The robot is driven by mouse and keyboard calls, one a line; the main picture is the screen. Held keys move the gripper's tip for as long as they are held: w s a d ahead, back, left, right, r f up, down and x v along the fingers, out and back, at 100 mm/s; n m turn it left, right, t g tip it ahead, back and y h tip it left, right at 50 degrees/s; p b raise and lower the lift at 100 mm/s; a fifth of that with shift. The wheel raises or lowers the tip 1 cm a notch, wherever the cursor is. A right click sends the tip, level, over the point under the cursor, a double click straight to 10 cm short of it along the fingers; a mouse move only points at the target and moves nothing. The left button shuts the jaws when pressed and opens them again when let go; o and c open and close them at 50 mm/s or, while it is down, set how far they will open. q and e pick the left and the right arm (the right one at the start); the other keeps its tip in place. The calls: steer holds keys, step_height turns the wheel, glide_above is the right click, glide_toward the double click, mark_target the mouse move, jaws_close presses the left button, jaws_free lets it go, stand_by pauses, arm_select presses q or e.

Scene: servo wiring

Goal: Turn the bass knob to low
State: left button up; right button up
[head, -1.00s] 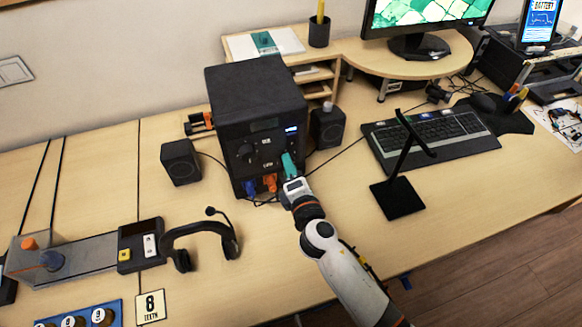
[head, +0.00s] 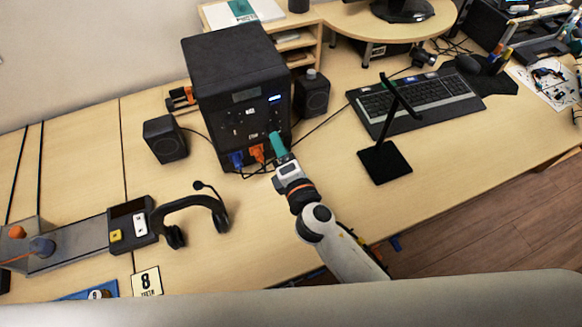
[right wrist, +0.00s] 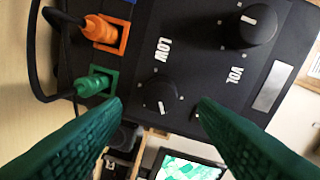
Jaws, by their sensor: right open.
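The black box (head: 235,85) stands on the table with its front panel facing me. In the right wrist view, a black round knob (right wrist: 159,92) sits beside the word LOW, and its white pointer line points toward the bottom of the picture. A second knob (right wrist: 249,22), beside the word VOL, is at the upper right. My right gripper (head: 276,142) is in front of the panel's lower right. Its green fingers (right wrist: 160,104) are open and empty, one on each side of the LOW knob in the picture. I cannot tell whether they touch the panel. My left gripper is not in view.
Orange (right wrist: 105,32) and green (right wrist: 95,84) plugs with cables sit in sockets near the left finger. Small speakers flank the box, one at left (head: 165,139) and one at right (head: 312,93). A black stand (head: 385,162) is to the right. A headset (head: 200,205) lies in front.

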steer(key=b+v, duration=0.1)
steer(key=v, duration=0.7)
steer(key=shift+s, duration=0.1)
